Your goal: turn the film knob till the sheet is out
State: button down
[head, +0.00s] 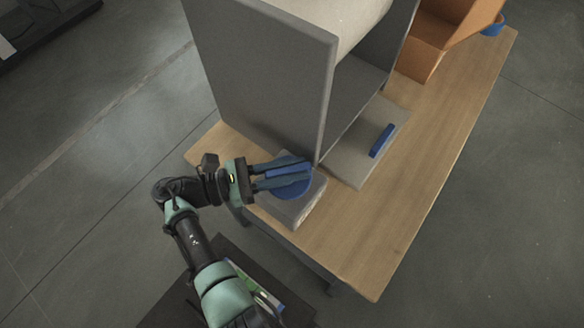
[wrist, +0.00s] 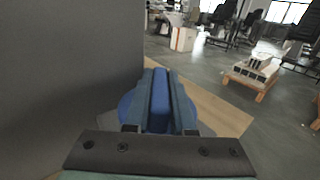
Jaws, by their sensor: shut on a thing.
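The blue film knob (head: 291,190) has a round disc with a raised bar across it. It sits on a grey block at the near left corner of the tall grey machine. My gripper (head: 306,172) reaches it from the left, with its two fingers shut on the raised bar. In the wrist view the bar (wrist: 160,98) stands between the two fingers, with the disc behind. A cream roll (head: 335,12) shows at the top of the machine, cut off by the frame edge. I cannot make out a loose sheet in the machine's opening.
The grey machine's side panel (head: 265,85) rises close beside my gripper. A flat grey plate with a blue bar (head: 382,140) lies before the opening. An orange-brown bin (head: 430,50) stands farther back. The wooden table's (head: 385,235) right front is clear.

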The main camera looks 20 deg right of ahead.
jog(key=shift+s+a+f+m+g+y+b, duration=0.15)
jog(key=shift+m+g+y+b, duration=0.1)
jog(key=shift+m+g+b, duration=0.75)
jog(key=shift+w+f+m+g+y+b, duration=0.15)
jog(key=shift+m+g+y+b, duration=0.2)
jog(key=shift+g+b, duration=0.65)
jog(key=shift+s+f+m+g+b, duration=0.15)
jog(key=shift+m+g+b, duration=0.5)
jog(key=shift+g+b, duration=0.5)
jog(key=g+y+b, duration=0.1)
jog(key=b, duration=0.1)
jog(key=shift+m+b, duration=0.3)
jog(key=m+g+y+b, duration=0.2)
jog(key=g+b, duration=0.1)
jog(key=b, duration=1)
jog(key=shift+s+m+b, duration=0.1)
jog(key=shift+m+b, duration=0.2)
jog(key=shift+m, duration=0.1)
jog(key=b, duration=0.3)
jog(key=shift+g+y, duration=0.35)
jog(key=shift+y, duration=0.05)
jog(key=shift+r+m+b, duration=0.4)
jog(key=shift+b, duration=0.25)
jog(key=c, duration=0.8)
grip_release()
jog(key=shift+o, duration=0.2)
